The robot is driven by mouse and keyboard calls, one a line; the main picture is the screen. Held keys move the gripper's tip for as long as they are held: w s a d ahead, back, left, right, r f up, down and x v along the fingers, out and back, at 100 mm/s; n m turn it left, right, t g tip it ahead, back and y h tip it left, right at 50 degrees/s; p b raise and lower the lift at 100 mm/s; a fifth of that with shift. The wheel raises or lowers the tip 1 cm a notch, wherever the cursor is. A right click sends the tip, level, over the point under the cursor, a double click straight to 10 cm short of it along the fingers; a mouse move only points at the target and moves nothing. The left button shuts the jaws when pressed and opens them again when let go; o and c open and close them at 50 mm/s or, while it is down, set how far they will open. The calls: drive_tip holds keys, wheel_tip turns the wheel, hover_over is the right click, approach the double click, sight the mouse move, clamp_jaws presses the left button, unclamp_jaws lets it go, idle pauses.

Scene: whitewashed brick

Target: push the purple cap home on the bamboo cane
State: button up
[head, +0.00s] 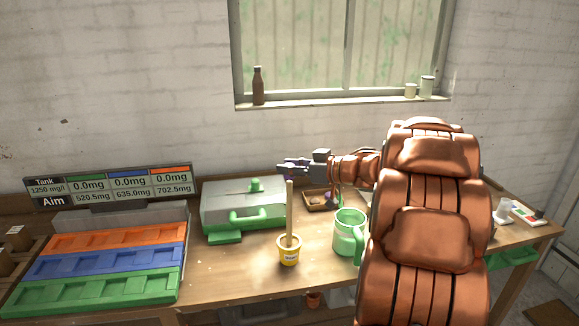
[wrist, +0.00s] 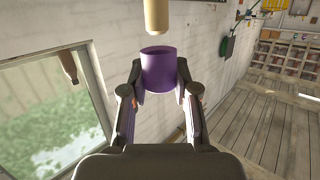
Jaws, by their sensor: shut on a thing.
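In the wrist view the cane's rounded end (wrist: 157,15) shows at the top edge. My gripper (head: 292,168) points left near the cane's top in the head view. In the wrist view its fingers are shut on the purple cap (wrist: 158,70), one at each side. A visible gap separates the cap from the cane's end in that view. In the head view the cap is too small to make out clearly.
A grey-and-green case (head: 245,206) stands left of the cane, and a green mug (head: 349,235) stands to its right. A brown tray (head: 317,207) lies behind. Coloured racks (head: 105,262) fill the left side. The window sill holds a brown bottle (head: 258,86).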

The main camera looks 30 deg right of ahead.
sight(290, 181)
drive_tip(key=shift+f+b, duration=0.5)
drive_tip(key=shift+f, duration=1.35)
drive_tip(key=o, duration=0.9)
drive_tip(key=v, duration=1.2)
